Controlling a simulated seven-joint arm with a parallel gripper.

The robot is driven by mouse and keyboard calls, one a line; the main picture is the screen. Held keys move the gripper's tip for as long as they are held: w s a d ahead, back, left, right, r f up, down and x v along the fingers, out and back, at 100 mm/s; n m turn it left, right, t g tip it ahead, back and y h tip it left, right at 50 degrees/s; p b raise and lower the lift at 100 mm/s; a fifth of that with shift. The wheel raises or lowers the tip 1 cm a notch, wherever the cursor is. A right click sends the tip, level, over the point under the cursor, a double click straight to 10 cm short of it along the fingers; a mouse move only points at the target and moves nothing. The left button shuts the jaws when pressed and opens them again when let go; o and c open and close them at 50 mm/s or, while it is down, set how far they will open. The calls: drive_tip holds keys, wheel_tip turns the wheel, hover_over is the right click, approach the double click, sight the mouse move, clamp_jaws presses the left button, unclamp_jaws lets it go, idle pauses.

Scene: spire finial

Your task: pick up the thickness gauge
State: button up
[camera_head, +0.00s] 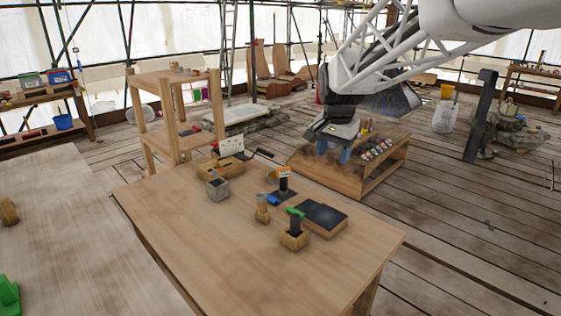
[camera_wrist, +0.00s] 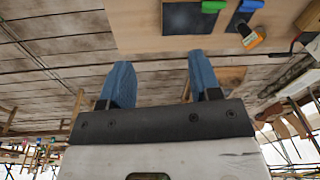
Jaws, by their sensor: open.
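I cannot tell for sure which item is the thickness gauge. A small orange and white item (camera_head: 284,172) stands by a dark upright block near the table's far right edge; it also shows at the upper right of the wrist view (camera_wrist: 252,40). A green item (camera_head: 296,213) lies by a dark slab, and a blue item (camera_head: 273,200) lies left of it; the wrist view also shows the green (camera_wrist: 213,6) and blue (camera_wrist: 250,5) items. My gripper (camera_head: 334,153) is open and empty, off the table's far right side. Its blue fingers show in the wrist view (camera_wrist: 160,75), with floorboards between them.
The wooden table (camera_head: 210,250) has a clear front. A dark slab in a wooden tray (camera_head: 324,218), a wooden block with a dark upright piece (camera_head: 294,240), a wooden figure (camera_head: 262,210) and a grey cube (camera_head: 218,190) stand near the items. A low wooden shelf (camera_head: 375,172) stands behind.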

drive_tip(key=w+a+f+m, duration=0.1)
drive_tip(key=w, duration=0.5)
drive_tip(key=w+a+f+m, duration=0.1)
drive_tip(key=w+a+f, duration=0.1)
drive_tip(key=w, duration=0.5)
drive_tip(key=m+g, duration=0.1)
drive_tip(key=m, duration=0.5)
hover_over(283, 168)
drive_tip(key=f, duration=1.5)
drive_tip(key=shift+s+d+f, duration=0.15)
drive_tip(key=shift+d+f, duration=0.05)
drive_tip(key=shift+f, duration=0.2)
drive_tip(key=shift+w+a+f, duration=0.15)
drive_tip(key=shift+w+f, duration=0.15)
drive_tip(key=shift+f, duration=1.3)
drive_tip(key=shift+f, duration=2.6)
